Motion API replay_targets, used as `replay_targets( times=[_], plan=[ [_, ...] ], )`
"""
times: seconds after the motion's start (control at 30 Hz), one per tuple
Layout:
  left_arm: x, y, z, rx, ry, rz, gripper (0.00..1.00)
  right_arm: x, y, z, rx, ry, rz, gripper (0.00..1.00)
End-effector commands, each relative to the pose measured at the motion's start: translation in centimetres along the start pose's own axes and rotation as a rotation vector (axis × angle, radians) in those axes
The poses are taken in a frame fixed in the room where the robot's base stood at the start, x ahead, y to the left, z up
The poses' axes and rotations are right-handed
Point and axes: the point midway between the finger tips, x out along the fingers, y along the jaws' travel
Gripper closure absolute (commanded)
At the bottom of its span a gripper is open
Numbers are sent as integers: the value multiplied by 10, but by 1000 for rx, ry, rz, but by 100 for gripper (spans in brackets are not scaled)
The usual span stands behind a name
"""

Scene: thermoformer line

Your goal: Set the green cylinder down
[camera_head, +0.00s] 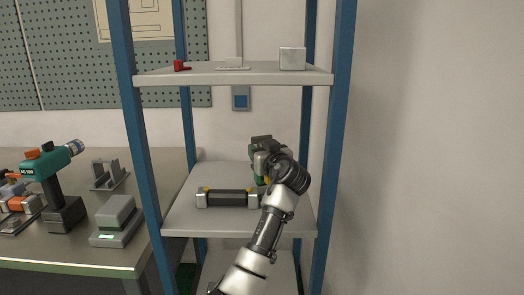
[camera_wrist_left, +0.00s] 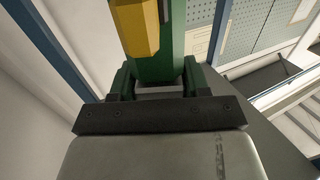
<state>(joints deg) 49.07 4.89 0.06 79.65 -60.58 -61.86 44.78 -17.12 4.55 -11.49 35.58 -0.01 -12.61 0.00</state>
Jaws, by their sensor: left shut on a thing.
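The green cylinder (camera_wrist_left: 172,62) shows large in the left wrist view, green with a yellow part along its side. My left gripper (camera_wrist_left: 158,82) is shut on it, with a finger on each side. In the head view my left gripper (camera_head: 264,162) is over the right part of the middle shelf (camera_head: 185,222), at the rear of the dark bar. The cylinder is mostly hidden there by my wrist, and I cannot tell whether it touches the shelf. My right gripper is not in view.
A dark bar with grey ends and yellow marks (camera_head: 228,198) lies on the middle shelf, close left of my arm. Blue posts (camera_head: 340,110) frame the rack. The upper shelf (camera_head: 215,78) holds small items, including a grey box (camera_head: 292,58). A workbench (camera_head: 70,250) with tools stands left.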

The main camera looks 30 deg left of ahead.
Motion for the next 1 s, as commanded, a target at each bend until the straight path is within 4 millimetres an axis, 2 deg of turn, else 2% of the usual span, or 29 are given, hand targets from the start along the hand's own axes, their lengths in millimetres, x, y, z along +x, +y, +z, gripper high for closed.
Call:
replay_targets(
  times=[0.1, 0.13, 0.27, 0.63, 0.77, 1.0],
  plan=[
    [0, 0, 2, -2, 4, 0, 100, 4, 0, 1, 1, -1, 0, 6],
    [0, 0, 2, 0, 0, 0, 49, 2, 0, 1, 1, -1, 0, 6],
    [0, 0, 2, 0, -1, 0, 29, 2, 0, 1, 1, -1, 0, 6],
    [-3, 1, 0, -1, -1, 2, 28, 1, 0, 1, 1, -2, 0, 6],
    [-23, 1, 2, -2, -1, 3, 28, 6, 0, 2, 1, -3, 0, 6],
    [-76, 0, 2, -4, -1, 3, 28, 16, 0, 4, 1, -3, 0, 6]
  ],
)
